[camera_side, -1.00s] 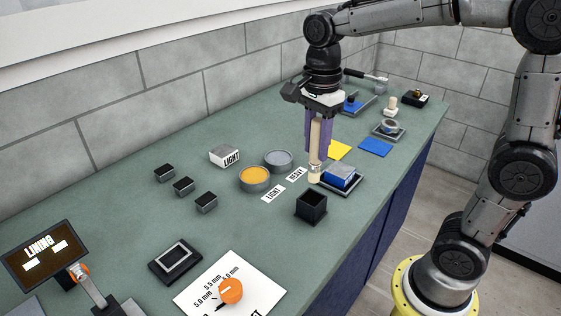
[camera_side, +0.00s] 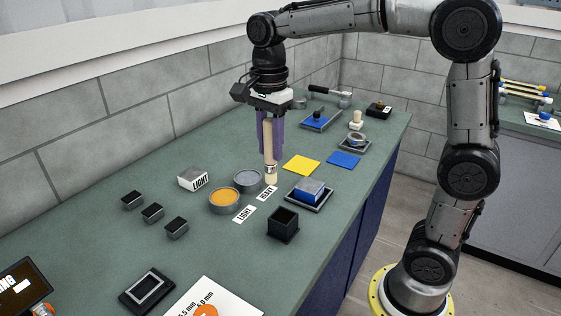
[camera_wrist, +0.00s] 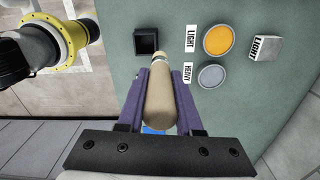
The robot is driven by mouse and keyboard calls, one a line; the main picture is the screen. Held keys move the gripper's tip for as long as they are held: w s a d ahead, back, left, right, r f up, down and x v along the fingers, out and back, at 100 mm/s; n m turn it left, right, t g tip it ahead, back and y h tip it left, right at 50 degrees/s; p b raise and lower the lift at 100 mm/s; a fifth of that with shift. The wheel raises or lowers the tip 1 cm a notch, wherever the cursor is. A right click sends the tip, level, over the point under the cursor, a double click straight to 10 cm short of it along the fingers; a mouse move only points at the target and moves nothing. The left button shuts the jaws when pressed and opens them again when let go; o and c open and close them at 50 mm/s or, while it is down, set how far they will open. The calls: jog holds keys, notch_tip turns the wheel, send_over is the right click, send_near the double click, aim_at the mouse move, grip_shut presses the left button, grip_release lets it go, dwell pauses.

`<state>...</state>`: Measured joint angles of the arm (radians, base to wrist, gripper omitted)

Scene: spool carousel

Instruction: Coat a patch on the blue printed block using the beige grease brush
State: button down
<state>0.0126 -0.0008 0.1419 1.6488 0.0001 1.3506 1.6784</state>
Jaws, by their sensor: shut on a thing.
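The beige grease brush (camera_side: 269,140) is upright in my gripper (camera_side: 271,150), whose purple fingers are shut on its handle. Its lower end is beside the grey-filled tin (camera_side: 247,180), near the HEAVY label; I cannot tell its exact height. In the wrist view the brush (camera_wrist: 161,100) lies between the fingers of my gripper (camera_wrist: 162,80). The blue printed block (camera_side: 308,190) sits in a dark tray (camera_side: 322,204), to the right of the brush and apart from it. The orange-filled tin (camera_side: 224,203) stands by the LIGHT label (camera_side: 245,214).
An open black box (camera_side: 283,225) stands in front of the tray. A yellow sheet (camera_side: 301,165) and a blue sheet (camera_side: 344,159) lie behind it.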

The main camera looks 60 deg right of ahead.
jog(key=w+d, duration=0.7)
jog(key=w, duration=0.6)
notch_tip(320, 180, down, 10)
jog(key=w+d, duration=0.1)
jog(key=d, duration=0.1)
jog(key=shift+w+d+r+m, duration=0.15)
jog(key=shift+w+d+m, duration=0.15)
jog(key=shift+m, duration=0.1)
jog(key=shift+f, duration=0.65)
dwell(1.2)
notch_tip(320, 180, up, 7)
dwell(1.0)
jog(key=shift+r, duration=0.1)
